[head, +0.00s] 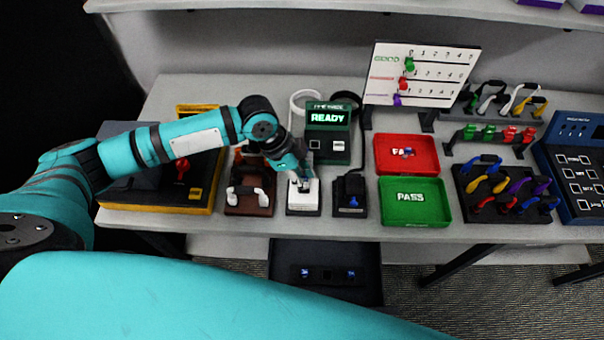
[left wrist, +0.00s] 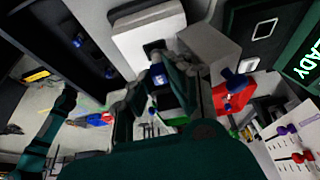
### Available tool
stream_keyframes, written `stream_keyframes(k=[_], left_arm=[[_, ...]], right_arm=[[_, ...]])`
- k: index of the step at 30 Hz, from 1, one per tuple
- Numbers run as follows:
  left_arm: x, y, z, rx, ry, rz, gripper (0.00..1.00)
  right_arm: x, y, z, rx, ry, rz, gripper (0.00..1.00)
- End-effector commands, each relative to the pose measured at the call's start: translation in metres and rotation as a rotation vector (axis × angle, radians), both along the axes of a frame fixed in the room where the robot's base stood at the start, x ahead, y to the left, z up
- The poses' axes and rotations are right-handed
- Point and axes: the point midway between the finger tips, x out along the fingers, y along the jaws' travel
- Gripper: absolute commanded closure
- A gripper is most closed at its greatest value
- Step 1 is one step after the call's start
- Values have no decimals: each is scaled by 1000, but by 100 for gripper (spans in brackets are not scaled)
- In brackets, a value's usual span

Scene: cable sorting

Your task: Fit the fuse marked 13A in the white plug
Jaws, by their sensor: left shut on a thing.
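The white plug (head: 303,199) stands on the table at the middle, and it fills the top of the left wrist view (left wrist: 148,40) with a dark opening in its face. My left gripper (head: 301,180) is directly over it. In the left wrist view its fingers are shut on a small blue-banded fuse (left wrist: 160,77), right at the edge of the plug's opening. I cannot read the fuse's marking, nor tell whether its end is inside the opening. My right gripper is not in view.
A green tester (head: 328,145) reading READY stands behind the plug. A black plug (head: 350,196) stands to its right, a brown stand (head: 249,204) to its left. Red FAIL (head: 425,166) and green PASS (head: 432,205) trays lie further right. A low black tray (head: 325,291) holds small blue pieces.

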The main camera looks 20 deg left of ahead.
Motion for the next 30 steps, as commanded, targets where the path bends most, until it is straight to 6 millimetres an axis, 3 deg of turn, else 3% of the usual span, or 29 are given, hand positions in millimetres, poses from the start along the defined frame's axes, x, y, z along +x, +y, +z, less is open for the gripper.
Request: stream_keyframes(k=[30], left_arm=[[0,0,-9,0,0,0,99]], right_arm=[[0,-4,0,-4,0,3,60]])
